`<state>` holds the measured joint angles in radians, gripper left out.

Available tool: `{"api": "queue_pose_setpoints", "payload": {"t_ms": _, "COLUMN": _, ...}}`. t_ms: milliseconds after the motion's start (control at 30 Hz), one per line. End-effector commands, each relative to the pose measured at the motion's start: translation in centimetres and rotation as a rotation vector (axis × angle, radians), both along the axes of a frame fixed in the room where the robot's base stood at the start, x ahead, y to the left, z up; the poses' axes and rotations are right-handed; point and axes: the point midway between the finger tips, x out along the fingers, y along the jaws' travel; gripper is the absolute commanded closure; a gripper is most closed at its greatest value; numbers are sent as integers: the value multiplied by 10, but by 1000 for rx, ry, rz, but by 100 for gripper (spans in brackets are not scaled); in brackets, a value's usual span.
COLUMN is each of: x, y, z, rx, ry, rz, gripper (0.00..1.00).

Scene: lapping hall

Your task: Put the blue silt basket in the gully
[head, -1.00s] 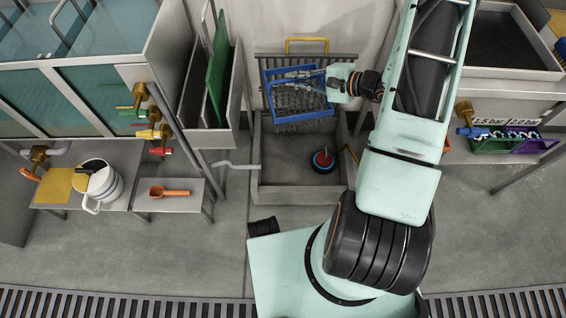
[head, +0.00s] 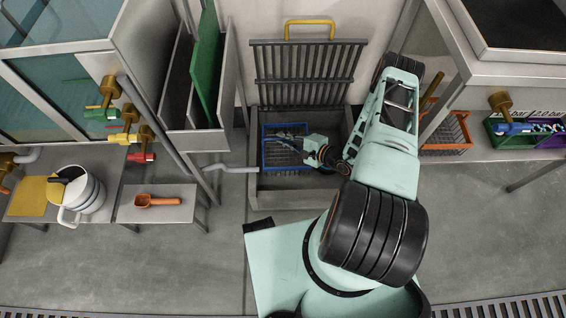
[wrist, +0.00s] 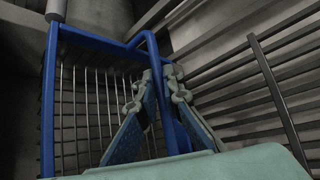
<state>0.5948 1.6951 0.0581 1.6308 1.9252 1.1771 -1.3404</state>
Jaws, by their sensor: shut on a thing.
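The blue silt basket (head: 268,155) is a blue frame with thin metal wires. In the head view it is inside the grey gully (head: 265,198), towards its left side. My gripper (head: 290,143) reaches in from the right and is shut on the basket. In the wrist view my two fingers (wrist: 150,110) close on a blue bar of the basket (wrist: 50,110). I cannot tell whether the basket touches the gully floor. The red and blue round thing is hidden from view.
A grey grating with a yellow handle (head: 308,30) stands raised behind the gully. A grey pipe (head: 235,169) runs to its left wall. An orange basket (head: 446,134) is at the right. A bench with an orange scoop (head: 165,200) is at the left.

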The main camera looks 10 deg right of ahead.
Motion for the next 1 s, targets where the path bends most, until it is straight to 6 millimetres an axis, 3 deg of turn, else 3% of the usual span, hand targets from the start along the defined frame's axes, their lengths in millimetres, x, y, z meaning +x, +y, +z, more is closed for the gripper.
{"api": "queue_pose_setpoints", "payload": {"t_ms": 33, "x": -3, "y": 2, "z": -12, "rx": 3, "ry": 1, "rz": -9, "gripper": 100}}
{"api": "queue_pose_setpoints", "payload": {"t_ms": 267, "x": -11, "y": 7, "z": -41, "rx": -3, "ry": 5, "rz": -21, "gripper": 100}}
{"api": "queue_pose_setpoints", "payload": {"t_ms": 500, "x": -11, "y": 7, "z": -85, "rx": -4, "ry": 5, "rz": -21, "gripper": 100}}
{"api": "queue_pose_setpoints", "payload": {"t_ms": 733, "x": -11, "y": 7, "z": -101, "rx": -4, "ry": 5, "rz": -21, "gripper": 100}}
{"api": "queue_pose_setpoints", "payload": {"t_ms": 1000, "x": -10, "y": 7, "z": -132, "rx": -3, "ry": 4, "rz": -19, "gripper": 100}}
